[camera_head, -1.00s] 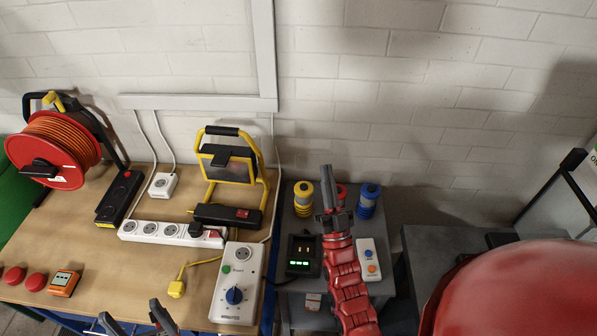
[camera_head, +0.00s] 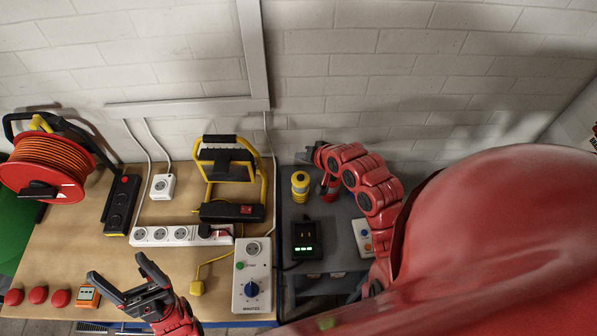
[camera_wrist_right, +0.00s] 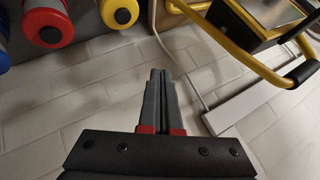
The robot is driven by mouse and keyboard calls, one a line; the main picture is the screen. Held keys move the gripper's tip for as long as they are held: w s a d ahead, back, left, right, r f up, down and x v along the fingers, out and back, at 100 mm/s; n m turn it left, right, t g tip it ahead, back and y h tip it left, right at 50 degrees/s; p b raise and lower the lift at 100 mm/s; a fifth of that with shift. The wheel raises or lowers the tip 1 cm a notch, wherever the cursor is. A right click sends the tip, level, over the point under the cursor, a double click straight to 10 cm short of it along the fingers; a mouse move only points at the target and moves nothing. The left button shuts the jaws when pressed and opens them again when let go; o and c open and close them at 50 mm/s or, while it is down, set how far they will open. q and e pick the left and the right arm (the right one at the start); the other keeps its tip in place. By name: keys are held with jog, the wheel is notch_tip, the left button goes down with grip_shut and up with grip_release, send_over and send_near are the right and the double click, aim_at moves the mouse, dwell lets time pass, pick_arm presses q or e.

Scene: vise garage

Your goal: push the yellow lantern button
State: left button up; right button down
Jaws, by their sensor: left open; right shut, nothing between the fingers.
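The yellow lantern (camera_head: 300,187) stands upright on the grey cart top, right of the wooden bench. In the right wrist view its end with a dark round button (camera_wrist_right: 122,14) shows at the top edge. A red lantern (camera_wrist_right: 48,22) is beside it, and a blue one (camera_wrist_right: 3,45) is cut off at the left edge. My right gripper (camera_head: 308,154) is above and behind the yellow lantern, apart from it; in the wrist view its fingers (camera_wrist_right: 157,75) are shut and empty. My left gripper (camera_head: 117,268) is open and empty over the bench's front.
A work lamp with a yellow frame (camera_head: 208,178) stands left of the lanterns, close to my right gripper. A black charger (camera_head: 306,240) and a white button box (camera_head: 362,236) lie on the cart. The brick wall (camera_head: 330,85) is close behind.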

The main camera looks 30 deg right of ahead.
aim_at(302, 180)
jog(key=shift+f, duration=0.1)
notch_tip(302, 180, down, 8)
jog(key=b, duration=0.5)
jog(key=shift+f+b, duration=0.1)
jog(key=shift+b, duration=0.3)
jog(key=shift+f, duration=0.25)
dwell(1.5)
jog(key=shift+f, duration=0.4)
jog(key=shift+f+b, duration=0.45)
jog(key=shift+b, duration=0.05)
dwell(0.5)
jog(key=shift+r, duration=0.1)
jog(key=shift+r+p, duration=0.65)
jog(key=shift+r, duration=0.15)
